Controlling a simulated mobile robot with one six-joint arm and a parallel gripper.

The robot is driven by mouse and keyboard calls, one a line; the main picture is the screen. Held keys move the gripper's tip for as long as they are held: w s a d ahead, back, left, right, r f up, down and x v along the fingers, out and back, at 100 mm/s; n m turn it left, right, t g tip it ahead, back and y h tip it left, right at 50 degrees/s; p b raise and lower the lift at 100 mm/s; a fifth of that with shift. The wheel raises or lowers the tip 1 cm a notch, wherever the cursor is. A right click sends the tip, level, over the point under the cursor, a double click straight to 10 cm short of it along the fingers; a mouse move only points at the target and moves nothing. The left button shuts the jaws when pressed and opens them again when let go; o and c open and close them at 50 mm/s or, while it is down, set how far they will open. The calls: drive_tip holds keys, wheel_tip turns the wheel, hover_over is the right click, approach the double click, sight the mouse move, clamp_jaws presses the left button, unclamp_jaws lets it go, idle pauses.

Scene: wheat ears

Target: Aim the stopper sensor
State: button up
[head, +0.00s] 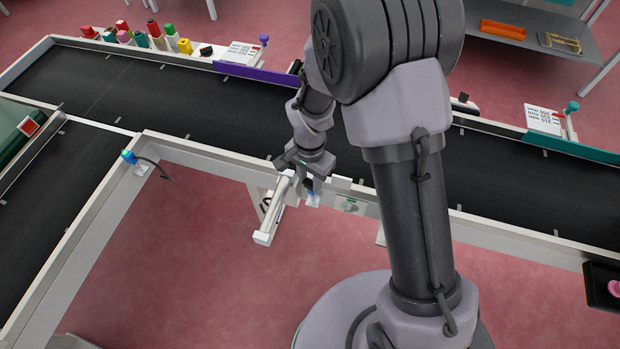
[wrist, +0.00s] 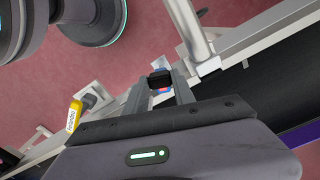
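My gripper (wrist: 160,84) is at the near rail of the conveyor, and it also shows in the head view (head: 306,176). A small blue sensor with a black top and a red light (wrist: 161,80), seemingly the stopper sensor, sits between the fingers in the wrist view. The fingers lie along its two sides; I cannot tell whether they press on it. In the head view a bit of its blue body (head: 309,184) shows beneath the gripper, mostly hidden. A white bar-shaped unit (head: 271,213) juts from the rail just left of the gripper.
Another blue sensor with a black cable (head: 129,157) is on the rail at the left. A grey fitting with a yellow tag (wrist: 75,115) is left of the fingers. Coloured pieces (head: 141,39) line the far rail. The black belt (head: 190,108) is clear nearby.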

clamp_jaws()
drive_tip(key=n, duration=0.3)
drive_tip(key=shift+s+d+n, duration=0.15)
drive_tip(key=shift+d+n, duration=0.1)
drive_tip(key=shift+n, duration=0.05)
drive_tip(key=o, duration=0.7)
unclamp_jaws()
wheel_tip(320, 180, up, 17)
drive_tip(key=p, duration=0.6)
drive_tip(key=shift+r, duration=0.2)
